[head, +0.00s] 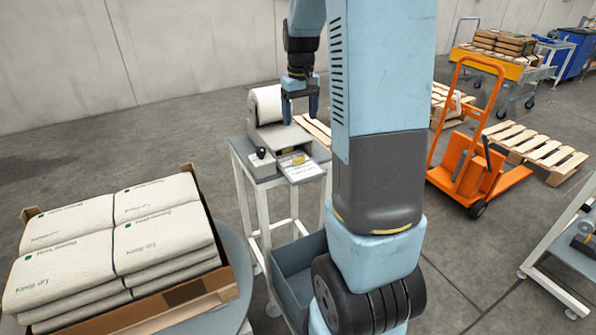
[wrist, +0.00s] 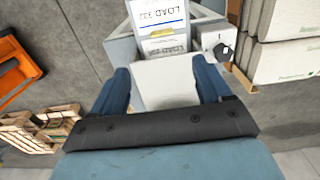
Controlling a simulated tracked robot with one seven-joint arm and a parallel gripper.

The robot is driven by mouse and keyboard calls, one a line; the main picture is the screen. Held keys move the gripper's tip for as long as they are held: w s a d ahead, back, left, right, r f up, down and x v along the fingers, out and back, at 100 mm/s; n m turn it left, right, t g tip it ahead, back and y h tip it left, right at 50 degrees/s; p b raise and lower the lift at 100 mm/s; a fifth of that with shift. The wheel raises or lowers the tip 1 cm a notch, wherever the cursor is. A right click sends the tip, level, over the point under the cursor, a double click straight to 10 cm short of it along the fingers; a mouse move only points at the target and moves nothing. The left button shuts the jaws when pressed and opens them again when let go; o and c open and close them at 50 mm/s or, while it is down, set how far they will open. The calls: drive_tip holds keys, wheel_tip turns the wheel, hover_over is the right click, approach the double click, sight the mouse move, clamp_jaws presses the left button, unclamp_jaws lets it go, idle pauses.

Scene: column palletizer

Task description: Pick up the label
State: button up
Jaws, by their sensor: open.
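The label (head: 301,168) lies on the small shelf at the front of the grey label printer (head: 274,137), with a yellow strip beside it. In the wrist view the white label (wrist: 158,14) is at the top centre, its "LOAD" print upside down; its far end is cut off by the frame. My gripper (head: 300,108) is open and empty above the printer, beside the white roll (head: 266,104). In the wrist view my gripper's blue fingers (wrist: 162,74) are spread wide, with a pale flat surface between them and the label beyond their tips.
The printer stands on a white-framed stand (head: 240,175) with a dark knob (head: 261,153) at its left. A carton of stacked bags (head: 185,292) is at the front left. A grey bin (head: 291,268) is below the stand. An orange pallet truck (head: 470,165) and pallets are at right.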

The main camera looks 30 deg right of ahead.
approach(304, 167)
drive_tip(key=shift+w+a+f, duration=0.15)
drive_tip(key=shift+w, duration=0.3)
drive_tip(key=shift+w+a+f, duration=0.1)
drive_tip(key=shift+w, duration=0.35)
drive_tip(key=shift+s+a+f, duration=0.1)
drive_tip(key=shift+a+f, duration=0.05)
drive_tip(key=shift+f, duration=1.2)
drive_tip(key=shift+s+a+f, duration=0.1)
drive_tip(key=shift+f, duration=1.25)
drive_tip(key=shift+c, duration=0.3)
drive_tip(key=c, duration=1.1)
